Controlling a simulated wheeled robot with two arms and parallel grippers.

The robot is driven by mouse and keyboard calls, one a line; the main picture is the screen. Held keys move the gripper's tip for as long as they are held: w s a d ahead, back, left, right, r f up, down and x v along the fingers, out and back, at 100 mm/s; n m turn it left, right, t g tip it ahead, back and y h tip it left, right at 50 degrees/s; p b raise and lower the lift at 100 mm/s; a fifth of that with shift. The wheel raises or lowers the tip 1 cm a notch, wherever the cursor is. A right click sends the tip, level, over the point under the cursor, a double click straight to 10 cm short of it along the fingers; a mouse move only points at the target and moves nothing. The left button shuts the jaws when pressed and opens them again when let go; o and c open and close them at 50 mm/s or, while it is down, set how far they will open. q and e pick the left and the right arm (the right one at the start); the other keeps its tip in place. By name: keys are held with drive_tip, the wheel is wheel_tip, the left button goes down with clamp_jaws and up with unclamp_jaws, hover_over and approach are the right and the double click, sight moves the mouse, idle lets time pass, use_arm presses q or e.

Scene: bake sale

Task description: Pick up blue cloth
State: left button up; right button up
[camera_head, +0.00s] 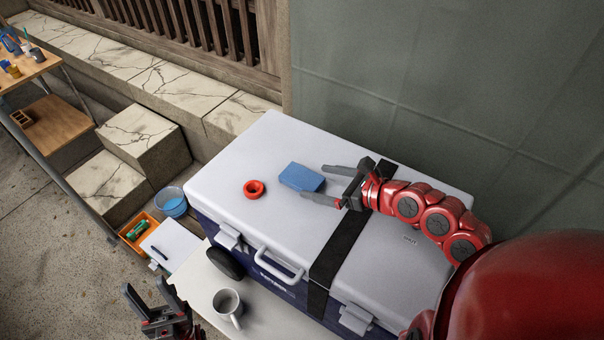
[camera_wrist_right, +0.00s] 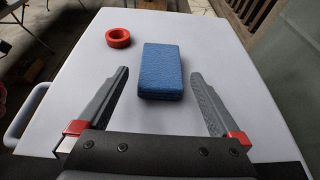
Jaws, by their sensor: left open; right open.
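The blue cloth (camera_head: 301,177) is a thick folded block lying flat on the white lid of the cooler (camera_head: 250,140). My right gripper (camera_head: 320,183) is open over the lid, with its fingers pointing left toward the cloth. In the right wrist view the cloth (camera_wrist_right: 162,71) lies just ahead of and between the two spread fingertips (camera_wrist_right: 160,75), and neither finger clearly touches it. My left gripper (camera_head: 158,300) is open and empty at the bottom left, well away from the cloth.
A red ring (camera_head: 254,189) lies on the lid left of the cloth. A dark strap (camera_head: 335,245) crosses the cooler. In front are a carry handle (camera_head: 277,264), a mug (camera_head: 228,305), a notepad (camera_head: 171,244), a blue bowl (camera_head: 171,202) and an orange tray (camera_head: 127,236). A wall (camera_head: 440,90) rises behind.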

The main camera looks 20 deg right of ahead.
sight(304, 177)
drive_tip(key=shift+w+a+f, duration=0.15)
drive_tip(key=shift+w+a, duration=0.2)
drive_tip(key=shift+w+a+f+p, duration=0.1)
drive_tip(key=shift+w+a+p, duration=0.15)
drive_tip(key=shift+w+p, duration=0.25)
drive_tip(key=p+x, duration=0.2)
drive_tip(key=x, duration=0.1)
drive_tip(key=shift+w+a+f, duration=0.2)
drive_tip(key=shift+w+f, duration=0.2)
drive_tip(key=shift+c, duration=0.2)
drive_tip(key=c, duration=1.2)
